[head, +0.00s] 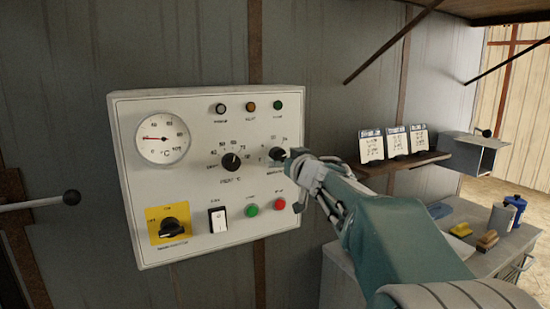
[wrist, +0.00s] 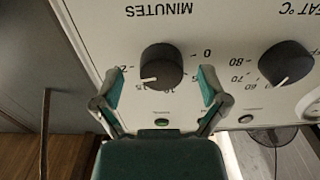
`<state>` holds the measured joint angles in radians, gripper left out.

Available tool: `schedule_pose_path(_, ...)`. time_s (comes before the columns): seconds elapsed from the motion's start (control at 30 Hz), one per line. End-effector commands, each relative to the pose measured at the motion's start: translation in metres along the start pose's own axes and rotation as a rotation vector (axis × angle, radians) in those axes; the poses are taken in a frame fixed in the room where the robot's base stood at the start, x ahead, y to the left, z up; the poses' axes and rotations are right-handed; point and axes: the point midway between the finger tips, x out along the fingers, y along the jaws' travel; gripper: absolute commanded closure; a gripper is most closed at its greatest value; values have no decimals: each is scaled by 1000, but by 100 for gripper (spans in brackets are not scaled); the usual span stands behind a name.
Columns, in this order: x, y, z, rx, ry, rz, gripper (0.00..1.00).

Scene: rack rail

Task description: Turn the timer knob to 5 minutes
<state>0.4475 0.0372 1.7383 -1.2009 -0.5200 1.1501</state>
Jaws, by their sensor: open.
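The timer knob (wrist: 161,66) is round and black. In the wrist view it sits under the upside-down word MINUTES, on a printed scale with 0 at the right and about 20 at the left. Its white pointer mark is toward the lower left, near the 15. My gripper (wrist: 162,84) is open, one green-padded finger on each side of the knob, with visible gaps between pads and knob. In the head view the timer knob (head: 277,154) is at the panel's right side, with my gripper (head: 297,163) right at it, partly covering its scale.
The white control panel (head: 190,101) also carries a temperature knob (head: 231,162), a dial gauge (head: 162,138), a yellow-backed switch (head: 171,227), a rocker switch (head: 218,219), and green (head: 251,210) and red (head: 279,204) buttons. A shelf with cards (head: 397,142) is at right.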

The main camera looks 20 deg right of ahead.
Motion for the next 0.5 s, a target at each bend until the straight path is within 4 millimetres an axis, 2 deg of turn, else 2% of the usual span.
schedule_pose_path(0.13, 10, 0, 0, 0, 0, -1, 7)
schedule_pose_path(0.37, 11, 0, 0, 0, 1, 0, 7)
schedule_pose_path(0.4, 11, 0, 0, 0, 1, 0, 11)
schedule_pose_path(0.47, 10, 0, 0, 0, 1, 0, 38)
schedule_pose_path(0.5, 10, 0, 0, 0, 1, 0, 56)
